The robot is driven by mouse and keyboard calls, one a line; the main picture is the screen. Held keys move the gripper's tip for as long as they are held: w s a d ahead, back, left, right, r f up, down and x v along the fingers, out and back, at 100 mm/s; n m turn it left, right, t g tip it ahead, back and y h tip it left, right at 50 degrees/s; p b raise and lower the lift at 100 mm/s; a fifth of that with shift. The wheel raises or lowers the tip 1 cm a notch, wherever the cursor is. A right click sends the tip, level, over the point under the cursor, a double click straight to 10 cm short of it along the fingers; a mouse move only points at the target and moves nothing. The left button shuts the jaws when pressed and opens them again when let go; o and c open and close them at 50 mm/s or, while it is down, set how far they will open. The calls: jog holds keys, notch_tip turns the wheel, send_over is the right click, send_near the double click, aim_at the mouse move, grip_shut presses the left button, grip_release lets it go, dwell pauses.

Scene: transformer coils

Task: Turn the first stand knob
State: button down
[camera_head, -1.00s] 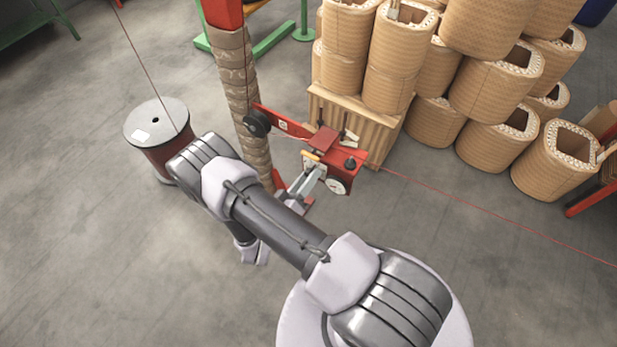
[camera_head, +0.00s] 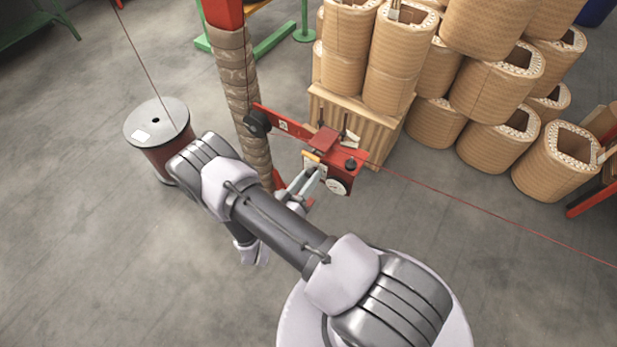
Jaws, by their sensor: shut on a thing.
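My arm crosses the middle of the view and hides the lower post.
A wire spool (camera_head: 166,150) stands on the floor at left. A thin red wire runs from the stand head to the right. Several tan coils (camera_head: 497,85) are stacked at the back right, some on a wooden crate (camera_head: 345,125). The grey floor at front left is clear.

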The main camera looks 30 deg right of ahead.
jog(key=c, duration=1.1)
grip_release()
jog(key=p+v, duration=0.2)
jog(key=v, duration=1.5)
jog(key=shift+s+a, duration=0.15)
jog(key=shift+a, duration=0.05)
jog(key=s+r+g+y+b, duration=0.1)
jog(key=s+r+y, duration=0.1)
jog(key=r+y, duration=0.4)
jog(key=s+d+r+n+g+y+b, duration=0.1)
jog(key=s+r+y, duration=0.2)
jog(key=r, duration=1.3)
jog(key=s+d+r+g+y+b, duration=0.1)
jog(key=s+r+y, duration=0.2)
jog(key=r+y, duration=0.5)
notch_tip(320, 180, up, 4)
jog(key=shift+s+d+r+n+y, duration=0.1)
jog(key=shift+s+n+y, duration=0.05)
jog(key=shift+n+y, duration=0.15)
